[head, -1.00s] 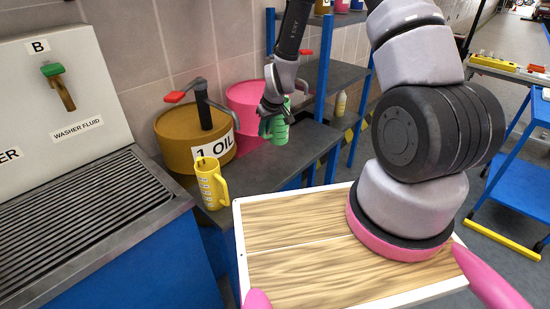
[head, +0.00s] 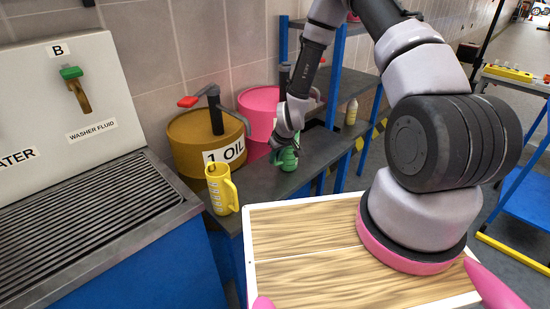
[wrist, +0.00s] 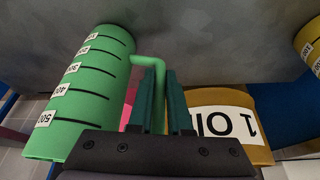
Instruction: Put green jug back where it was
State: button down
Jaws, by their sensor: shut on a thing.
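The green jug (wrist: 88,95) fills the left of the wrist view, with dark marks and number labels on its side. My gripper (wrist: 158,85) is shut on its handle. In the head view the jug (head: 288,160) is at or just above the dark grey bench top, in front of the pink drum; I cannot tell whether it touches the bench. My gripper (head: 284,140) partly covers it from above. The yellow jug (head: 221,190) stands at the bench's front left and shows at the wrist view's right edge (wrist: 310,45).
A brown oil drum (head: 205,140) with a pump and a pink drum (head: 258,112) stand behind the jugs. A washer fluid dispenser with a grated sink (head: 80,220) is at left. A small bottle (head: 351,112) stands further back. Bench right of the green jug (head: 318,150) is clear.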

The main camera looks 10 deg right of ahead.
jog(key=c, duration=0.8)
grip_release()
jog(key=shift+c, duration=0.2)
jog(key=s+d+r+m+t, duration=0.1)
jog(key=s+d+r, duration=0.1)
jog(key=r, duration=1)
jog(key=s+d+r+m, duration=0.2)
jog(key=s+d+r, duration=0.1)
jog(key=r, duration=0.9)
jog(key=s+d+r+m+t, duration=0.1)
jog(key=s+d+r, duration=0.1)
jog(key=r, duration=1)
jog(key=s+d+r+m, duration=0.2)
jog(key=s+r, duration=0.5)
jog(key=s, duration=0.2)
jog(key=s+d+r+m+t, duration=0.1)
jog(key=s+d+r+m, duration=0.2)
jog(key=s+r, duration=0.5)
jog(key=shift+s+r, duration=0.3)
jog(key=shift+s, duration=0.55)
